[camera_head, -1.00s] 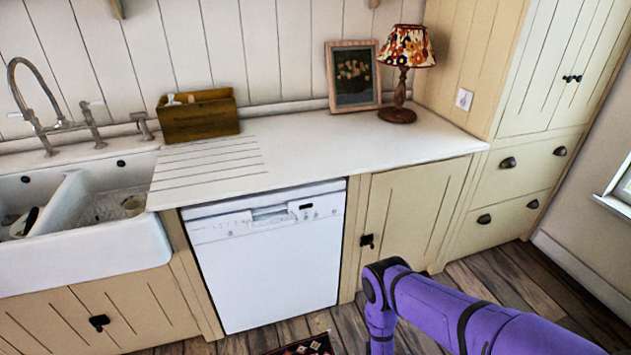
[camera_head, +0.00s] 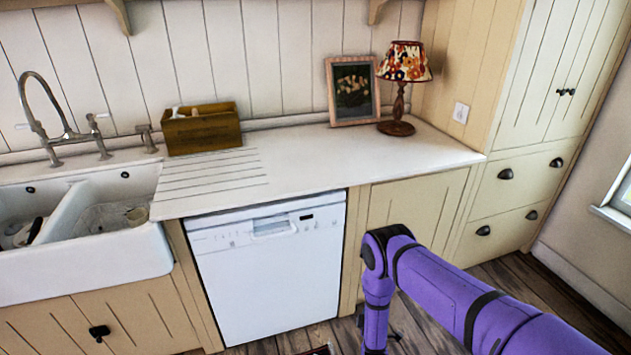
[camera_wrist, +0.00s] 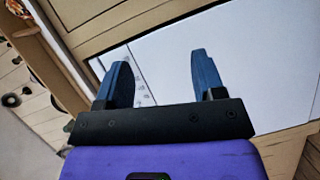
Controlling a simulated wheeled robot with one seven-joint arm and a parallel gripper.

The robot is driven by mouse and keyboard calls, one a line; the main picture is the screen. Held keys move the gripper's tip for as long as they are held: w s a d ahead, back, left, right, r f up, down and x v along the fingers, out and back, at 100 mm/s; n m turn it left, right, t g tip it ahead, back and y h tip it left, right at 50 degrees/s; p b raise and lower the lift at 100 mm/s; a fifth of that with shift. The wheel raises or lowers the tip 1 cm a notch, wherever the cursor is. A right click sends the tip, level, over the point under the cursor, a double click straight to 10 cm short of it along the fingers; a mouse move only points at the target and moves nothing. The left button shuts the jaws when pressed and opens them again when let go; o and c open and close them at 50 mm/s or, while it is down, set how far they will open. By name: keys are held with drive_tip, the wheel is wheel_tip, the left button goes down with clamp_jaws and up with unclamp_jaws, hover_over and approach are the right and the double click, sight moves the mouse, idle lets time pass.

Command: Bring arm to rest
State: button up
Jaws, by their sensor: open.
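My purple arm (camera_head: 440,285) reaches in from the lower right in the head view, bent at a joint in front of the cupboard beside the dishwasher. Its end runs below the bottom edge there, so the gripper is hidden in that view. In the wrist view my gripper (camera_wrist: 162,78) shows two blue fingers spread apart with nothing between them. Beyond the fingers is the white front of the dishwasher (camera_wrist: 220,45), which is shut in the head view (camera_head: 265,280). I cannot tell the exact gap between fingers and front.
A white counter (camera_head: 330,160) runs above the dishwasher, bearing a wooden box (camera_head: 205,130), a picture frame (camera_head: 353,90) and a lamp (camera_head: 404,65). A double sink (camera_head: 90,250) is at left. Tall cupboards (camera_head: 520,190) stand at right. Some wooden floor (camera_head: 515,290) is clear.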

drive_tip(key=w+a+r+m+g, duration=0.1)
drive_tip(key=w+r, duration=0.4)
drive_tip(key=r, duration=0.3)
drive_tip(key=w+r+m+g, duration=0.1)
drive_tip(key=w+r+m, duration=0.1)
drive_tip(key=w+r, duration=0.45)
drive_tip(key=w+a+r+m+g, duration=0.1)
drive_tip(key=w+r, duration=0.3)
drive_tip(key=r, duration=0.6)
drive_tip(key=s+d+r+m+g+y, duration=0.1)
drive_tip(key=s+d+r+m, duration=0.1)
drive_tip(key=r, duration=1.2)
drive_tip(key=s+d+r+m+g+y, duration=0.1)
drive_tip(key=s+r+m+g, duration=0.1)
drive_tip(key=r, duration=1.2)
drive_tip(key=s+d+r+m+g, duration=0.1)
drive_tip(key=s+d+r, duration=0.2)
drive_tip(key=s+r, duration=0.7)
drive_tip(key=s+d+r+m+g, duration=0.1)
drive_tip(key=s+d+r+m, duration=0.15)
drive_tip(key=s+r, duration=0.7)
drive_tip(key=s+d+r+m+g, duration=0.1)
drive_tip(key=s+d, duration=0.1)
drive_tip(key=s, duration=1.2)
drive_tip(key=s+d+r+m+g, duration=0.2)
drive_tip(key=s, duration=1.3)
drive_tip(key=shift+d+g+h, duration=0.3)
